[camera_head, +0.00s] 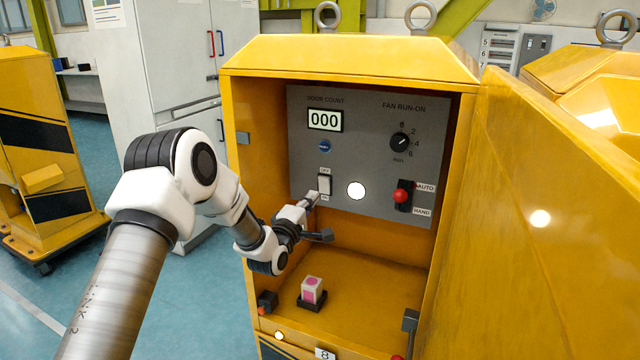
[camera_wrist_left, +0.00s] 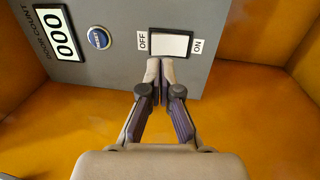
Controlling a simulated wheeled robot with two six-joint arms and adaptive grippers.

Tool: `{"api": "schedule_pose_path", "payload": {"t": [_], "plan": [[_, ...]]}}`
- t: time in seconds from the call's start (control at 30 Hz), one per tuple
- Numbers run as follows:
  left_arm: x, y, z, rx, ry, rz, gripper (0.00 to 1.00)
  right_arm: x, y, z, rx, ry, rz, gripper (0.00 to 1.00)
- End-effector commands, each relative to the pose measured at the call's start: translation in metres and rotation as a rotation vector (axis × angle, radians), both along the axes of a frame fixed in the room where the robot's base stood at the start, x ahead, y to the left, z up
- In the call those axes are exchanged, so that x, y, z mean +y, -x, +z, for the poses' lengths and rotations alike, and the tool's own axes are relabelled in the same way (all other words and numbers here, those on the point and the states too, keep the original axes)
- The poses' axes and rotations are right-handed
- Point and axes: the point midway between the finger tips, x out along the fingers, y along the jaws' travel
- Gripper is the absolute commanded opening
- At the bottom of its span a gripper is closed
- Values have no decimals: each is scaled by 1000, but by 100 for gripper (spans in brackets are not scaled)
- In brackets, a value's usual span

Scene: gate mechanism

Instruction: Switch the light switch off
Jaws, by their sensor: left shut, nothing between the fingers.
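The light switch (camera_head: 325,184) is a white rocker on the grey panel inside the yellow cabinet, with a label above it and one below. In the left wrist view the rocker (camera_wrist_left: 171,44) lies between the OFF label on the left and the ON label on the right. My left gripper (camera_head: 313,196) is shut and empty, its fingertips near the lower part of the switch. In the wrist view the closed fingertips (camera_wrist_left: 160,66) are at the rocker's near edge, toward the OFF side; I cannot tell if they touch. The right gripper is not in view.
The open door (camera_head: 545,220) stands at right.

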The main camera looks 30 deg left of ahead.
Motion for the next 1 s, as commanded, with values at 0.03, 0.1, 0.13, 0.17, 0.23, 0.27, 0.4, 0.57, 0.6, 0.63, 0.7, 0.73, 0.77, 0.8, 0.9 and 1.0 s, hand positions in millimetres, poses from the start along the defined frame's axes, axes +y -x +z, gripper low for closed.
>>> {"api": "schedule_pose_path", "payload": {"t": [0.03, 0.1, 0.13, 0.17, 0.23, 0.27, 0.4, 0.57, 0.6, 0.63, 0.7, 0.73, 0.77, 0.8, 0.9, 1.0], "plan": [[1, -11, 4, -1, -3, 0, 0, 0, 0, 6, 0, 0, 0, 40], [1, -25, 7, -1, -2, 0, 0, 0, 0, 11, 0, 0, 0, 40], [2, -30, 8, -1, -2, 1, 0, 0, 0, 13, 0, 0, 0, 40], [2, -35, 8, -1, -1, 1, 0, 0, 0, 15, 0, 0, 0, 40], [3, -45, 8, 0, -1, 0, 0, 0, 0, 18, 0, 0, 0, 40], [3, -48, 8, 0, -1, 0, 0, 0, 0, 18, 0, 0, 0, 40], [3, -56, 8, 1, 1, 1, 0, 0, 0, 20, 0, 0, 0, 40], [3, -57, 8, 1, 1, 1, 0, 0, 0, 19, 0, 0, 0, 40], [3, -57, 7, 1, 1, 1, 0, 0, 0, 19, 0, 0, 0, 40], [4, -57, 8, 1, 1, 1, 0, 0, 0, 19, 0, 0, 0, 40], [4, -57, 8, 3, 1, 1, 0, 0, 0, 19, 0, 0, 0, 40], [4, -57, 9, 7, 2, 1, 0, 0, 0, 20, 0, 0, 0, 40], [4, -58, 10, 16, 2, 1, 0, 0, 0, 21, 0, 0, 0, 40], [4, -60, 12, 34, 3, 1, 0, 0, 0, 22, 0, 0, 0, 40], [4, -61, 9, 52, 4, 1, 0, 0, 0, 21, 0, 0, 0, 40], [4, -61, 9, 51, 4, 1, 0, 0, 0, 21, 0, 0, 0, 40]]}}
